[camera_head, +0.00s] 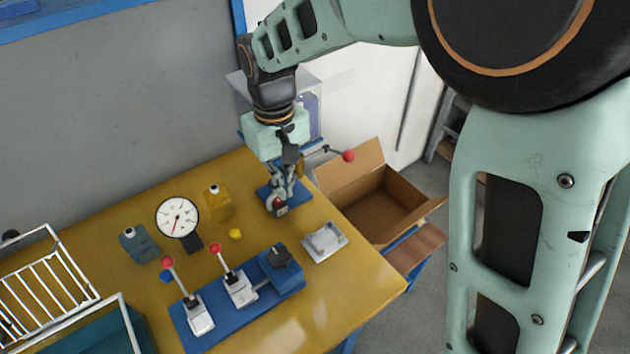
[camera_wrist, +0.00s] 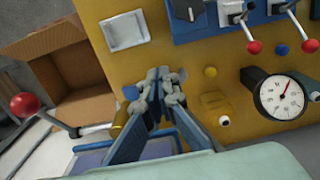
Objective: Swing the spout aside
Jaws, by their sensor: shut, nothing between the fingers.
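My gripper (camera_head: 278,206) is shut and empty, pointing down over the back right of the yellow table. In the wrist view its fingertips (camera_wrist: 160,82) come together above the tabletop. Behind it stands a blue-based machine (camera_wrist: 90,157) with a rod ending in a red ball (camera_wrist: 25,105); the ball (camera_head: 348,155) sticks out to the right in the head view. A brass-coloured cylinder (camera_wrist: 119,128) shows beside my left finger. I cannot clearly make out which part is the spout; my gripper and wrist hide much of the machine.
A blue fixture with red-knobbed levers (camera_head: 238,288) lies in front. A small grey tray (camera_head: 325,241) is nearby. An open cardboard box (camera_head: 365,205) stands beyond the right edge.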

